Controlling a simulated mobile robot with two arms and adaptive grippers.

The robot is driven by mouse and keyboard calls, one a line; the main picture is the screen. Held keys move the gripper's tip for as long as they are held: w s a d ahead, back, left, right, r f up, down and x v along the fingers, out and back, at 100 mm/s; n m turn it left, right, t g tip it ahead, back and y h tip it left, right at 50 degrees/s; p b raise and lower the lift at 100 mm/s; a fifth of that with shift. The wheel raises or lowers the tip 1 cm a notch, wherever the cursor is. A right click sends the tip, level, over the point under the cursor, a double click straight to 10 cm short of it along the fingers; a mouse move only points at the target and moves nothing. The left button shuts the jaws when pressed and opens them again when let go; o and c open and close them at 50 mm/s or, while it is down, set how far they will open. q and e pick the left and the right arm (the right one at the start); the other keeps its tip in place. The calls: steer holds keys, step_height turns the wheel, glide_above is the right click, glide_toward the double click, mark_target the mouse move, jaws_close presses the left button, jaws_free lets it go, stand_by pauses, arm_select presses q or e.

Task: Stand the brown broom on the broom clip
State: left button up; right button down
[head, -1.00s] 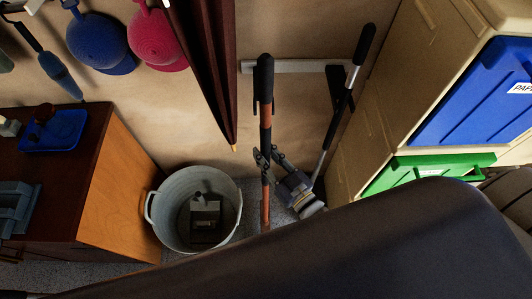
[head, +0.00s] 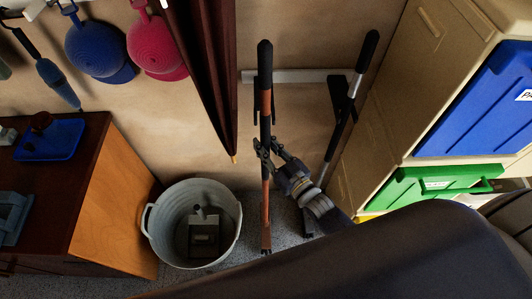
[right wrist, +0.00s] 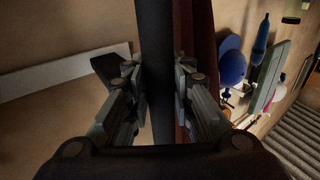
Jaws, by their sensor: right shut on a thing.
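The brown broom (head: 266,185) has an orange-brown stick with a black top. It stands nearly upright in the head view, with its lower end near the floor. My right gripper (head: 268,152) is shut around its stick. In the right wrist view a dark shaft (right wrist: 154,70) runs between the fingers (right wrist: 158,90). A pale rail (head: 300,76) is fixed to the wall, and a black clip (head: 256,98) shows just behind the broom's upper part. Whether the broom touches the clip cannot be told. My left gripper is not in view.
A second dark-handled broom (head: 358,80) leans at a black clip right of the brown one. A metal bucket (head: 158,222) stands left on the floor. A dark red hanging cloth (head: 205,70) is close on the left; beige shelving (head: 400,110) with bins is on the right.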

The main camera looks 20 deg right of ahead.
steer(key=w+d+f+b, duration=0.2)
steer(key=w+b, duration=0.2)
steer(key=w, duration=0.4)
steer(key=shift+d+b, duration=0.15)
steer(key=shift+b, duration=0.15)
stand_by(0.3)
steer(key=shift+f+b, duration=0.3)
steer(key=shift+f, duration=0.1)
stand_by(0.5)
steer(key=c, duration=1.3)
jaws_free()
steer(key=shift+o, duration=0.3)
steer(key=shift+f, duration=0.15)
steer(key=shift+o, duration=1.3)
steer(key=shift+s, duration=0.1)
steer(key=v, duration=1.2)
